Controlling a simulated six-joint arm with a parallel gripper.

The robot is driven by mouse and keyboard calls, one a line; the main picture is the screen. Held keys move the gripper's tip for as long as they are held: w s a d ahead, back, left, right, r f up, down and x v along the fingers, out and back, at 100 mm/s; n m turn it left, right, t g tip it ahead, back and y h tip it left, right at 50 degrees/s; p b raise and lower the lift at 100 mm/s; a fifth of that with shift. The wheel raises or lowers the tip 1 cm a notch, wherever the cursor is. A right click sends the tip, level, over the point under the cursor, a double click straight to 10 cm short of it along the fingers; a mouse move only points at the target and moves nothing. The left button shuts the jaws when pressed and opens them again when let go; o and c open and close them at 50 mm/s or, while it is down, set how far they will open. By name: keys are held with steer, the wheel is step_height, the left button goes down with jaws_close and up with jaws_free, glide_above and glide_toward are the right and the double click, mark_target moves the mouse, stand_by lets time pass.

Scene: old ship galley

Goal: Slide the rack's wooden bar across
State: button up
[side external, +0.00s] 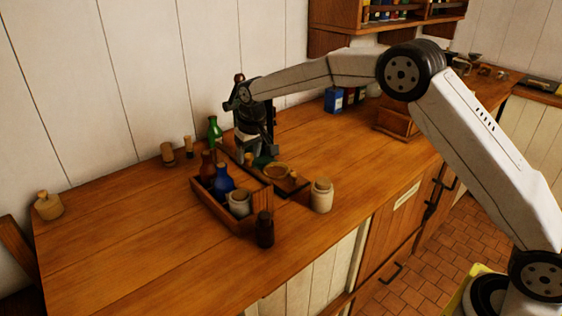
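A low wooden rack (217,210) stands on the counter. It holds a brown bottle (208,168), a blue bottle (221,181) and a pale jar (239,203). A dark wooden strip (293,184) lies along its back right side; I cannot tell whether this is the rack's bar. My gripper (253,151) points down behind the rack, close to the strip's far part. Its fingers are small and dark here, partly hidden by small items, so I cannot tell whether they are open or touch anything.
A corked jar (321,196) and a dark jar (265,229) stand close by the rack. A green bottle (215,132) stands behind, near the wall. A round dish (276,171) sits right of my gripper. The counter (120,235) is clear at the front left.

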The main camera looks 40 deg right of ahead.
mark_target(236, 158)
jaws_close()
steer(key=shift+a, duration=0.15)
steer(key=shift+a+r, duration=0.1)
steer(key=shift+a, duration=1.75)
steer(key=shift+o, duration=1.9)
jaws_free()
step_height(236, 158, up, 7)
